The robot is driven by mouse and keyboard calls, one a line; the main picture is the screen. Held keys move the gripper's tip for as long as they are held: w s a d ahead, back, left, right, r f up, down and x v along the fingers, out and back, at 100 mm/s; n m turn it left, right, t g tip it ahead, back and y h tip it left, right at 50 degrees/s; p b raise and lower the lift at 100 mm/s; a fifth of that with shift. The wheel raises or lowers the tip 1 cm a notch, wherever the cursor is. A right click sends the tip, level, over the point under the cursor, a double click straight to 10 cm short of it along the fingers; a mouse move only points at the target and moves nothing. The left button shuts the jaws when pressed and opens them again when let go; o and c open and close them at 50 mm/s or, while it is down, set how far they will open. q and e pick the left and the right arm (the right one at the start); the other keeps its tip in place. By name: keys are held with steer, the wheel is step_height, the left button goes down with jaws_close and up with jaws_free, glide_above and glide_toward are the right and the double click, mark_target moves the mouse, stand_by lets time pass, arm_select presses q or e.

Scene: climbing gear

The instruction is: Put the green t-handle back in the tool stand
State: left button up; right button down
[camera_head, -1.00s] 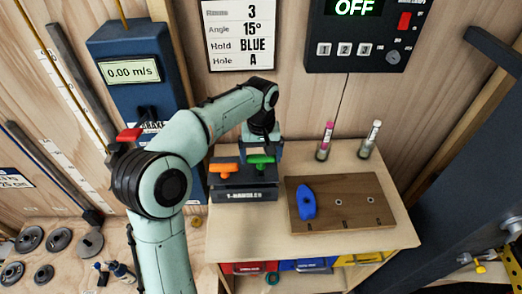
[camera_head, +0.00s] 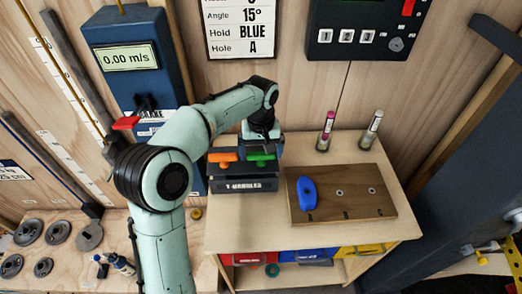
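The green t-handle (camera_head: 262,157) is at the right side of the dark tool stand (camera_head: 245,186), which is labelled T-HANDLES. Its crossbar is level with that of the orange t-handle (camera_head: 222,157) to its left, and its shaft is hidden. My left gripper (camera_head: 262,148) points down right over the green t-handle, at its crossbar. The fingers are small and dark, and I cannot see whether they grip it or stand apart. My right gripper is not in view.
A wooden board (camera_head: 370,204) with a blue hold (camera_head: 307,193) lies right of the stand. The front right of the tabletop (camera_head: 350,233) is clear. Coloured bins (camera_head: 306,257) sit below.

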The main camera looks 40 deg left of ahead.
arm_select(q)
steer(key=shift+r, duration=0.1)
step_height(320, 180, up, 13)
steer(key=p, duration=0.3)
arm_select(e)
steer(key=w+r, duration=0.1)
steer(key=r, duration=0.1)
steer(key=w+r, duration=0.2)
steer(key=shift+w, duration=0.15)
arm_select(q)
steer(key=shift+r, duration=0.1)
